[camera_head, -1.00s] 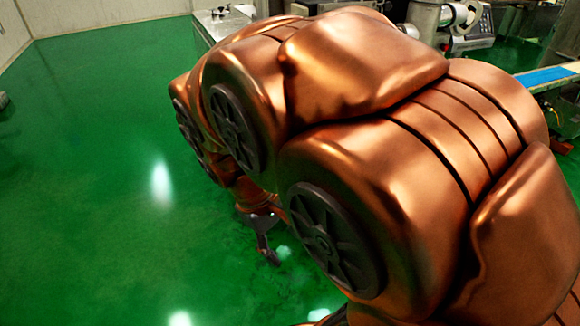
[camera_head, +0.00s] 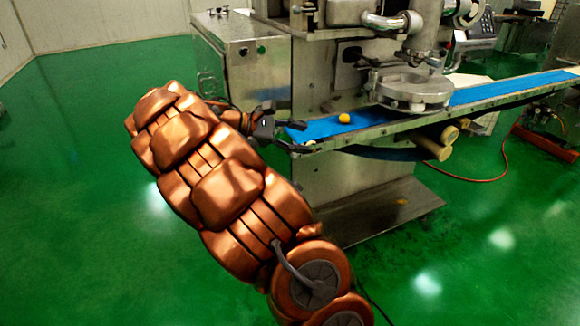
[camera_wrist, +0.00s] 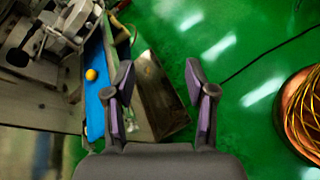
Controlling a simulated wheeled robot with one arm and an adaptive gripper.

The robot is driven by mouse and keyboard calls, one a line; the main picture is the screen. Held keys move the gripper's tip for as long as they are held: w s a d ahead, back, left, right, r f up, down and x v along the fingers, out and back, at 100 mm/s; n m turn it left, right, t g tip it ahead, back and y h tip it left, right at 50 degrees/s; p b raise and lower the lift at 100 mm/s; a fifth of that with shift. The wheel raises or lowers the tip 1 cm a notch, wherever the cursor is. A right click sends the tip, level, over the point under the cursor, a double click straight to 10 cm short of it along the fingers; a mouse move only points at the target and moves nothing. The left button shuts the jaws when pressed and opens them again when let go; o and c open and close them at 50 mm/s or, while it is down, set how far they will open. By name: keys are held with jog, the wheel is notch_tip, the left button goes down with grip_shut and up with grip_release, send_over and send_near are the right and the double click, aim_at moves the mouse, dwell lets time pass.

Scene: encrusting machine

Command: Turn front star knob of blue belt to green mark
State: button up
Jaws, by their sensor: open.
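The blue belt (camera_head: 322,128) runs from the near end of the machine toward the back right. It also shows in the wrist view (camera_wrist: 95,118), left of my gripper. My gripper (camera_head: 290,128) is beside the belt's near left end in the head view. In the wrist view, my gripper (camera_wrist: 159,68) has its two fingers spread wide, with nothing held between them. I cannot make out the front star knob or the green mark in either view. The gripper covers part of the belt's near end.
A yellow ball (camera_head: 344,118) lies on the belt. The steel machine (camera_head: 300,75) stands behind it. A red hose (camera_head: 470,179) lies on the floor. Green floor is clear at left.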

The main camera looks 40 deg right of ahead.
jog(key=w+d+f+n+h+b, duration=0.3)
jog(key=w+f+b, duration=0.2)
jog(key=w+f, duration=0.35)
jog(key=n+t+h+b, duration=0.1)
jog(key=n+h+b, duration=0.1)
jog(key=n+b, duration=0.2)
send_near(291, 156)
jog(key=s+d, duration=0.1)
jog(key=d, duration=0.1)
jog(key=shift+b+x, duration=0.65)
jog(key=shift+x, duration=3)
jog(key=shift+r, duration=0.15)
grip_shut()
